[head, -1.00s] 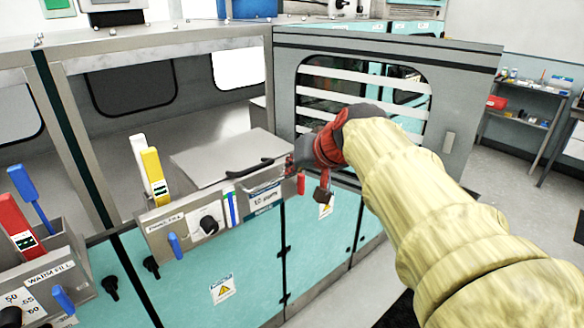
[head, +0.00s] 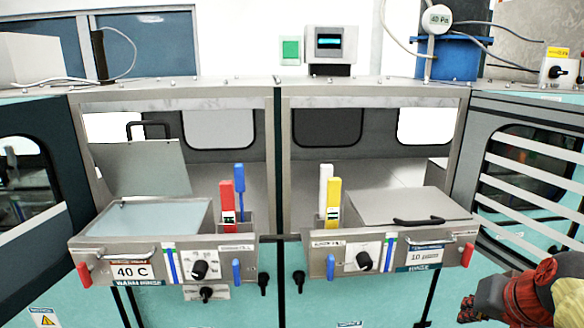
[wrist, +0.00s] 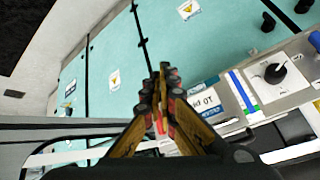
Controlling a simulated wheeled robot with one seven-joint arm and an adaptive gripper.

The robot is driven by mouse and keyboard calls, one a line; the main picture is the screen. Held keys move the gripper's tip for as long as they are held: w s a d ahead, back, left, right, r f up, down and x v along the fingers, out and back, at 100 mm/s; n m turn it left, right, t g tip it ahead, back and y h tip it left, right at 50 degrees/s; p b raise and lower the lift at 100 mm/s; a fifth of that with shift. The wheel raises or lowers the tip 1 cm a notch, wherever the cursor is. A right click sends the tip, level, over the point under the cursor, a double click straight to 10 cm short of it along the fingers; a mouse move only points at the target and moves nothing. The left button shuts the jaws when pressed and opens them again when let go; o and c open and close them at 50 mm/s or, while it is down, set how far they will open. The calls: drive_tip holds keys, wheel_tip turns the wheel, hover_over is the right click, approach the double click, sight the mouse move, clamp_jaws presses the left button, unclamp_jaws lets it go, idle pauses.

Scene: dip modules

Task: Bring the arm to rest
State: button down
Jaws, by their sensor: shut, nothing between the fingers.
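My gripper (head: 468,308) is at the lower right of the head view, in front of the teal cabinet and below the right-hand module (head: 400,258). In the wrist view its fingers (wrist: 163,90) meet and hold nothing. The arm behind it is mostly out of the head view. The right-hand module has its lid (head: 395,206) down; the left-hand module (head: 110,245) has its lid (head: 140,168) raised over an open basin.
An open barred door panel (head: 530,165) stands at the right, close to my arm. Red (head: 228,205) and yellow (head: 334,200) handles stand upright between the modules. Black knobs and red levers stick out from the module fronts.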

drive_tip(key=s+a+f+n+p, duration=0.1)
drive_tip(key=s+a+f+n, duration=0.1)
drive_tip(key=s+a, duration=0.3)
drive_tip(key=s+a+f+n+g+y+p, duration=0.1)
drive_tip(key=s+a+f+n, duration=0.2)
drive_tip(key=a, duration=0.8)
drive_tip(key=s+n, duration=0.1)
drive_tip(key=s, duration=0.1)
drive_tip(key=shift+s+a+f+n+g+y+p, duration=0.15)
drive_tip(key=shift+s+a+n+g+y+p, duration=0.15)
drive_tip(key=shift+s+a+p, duration=0.1)
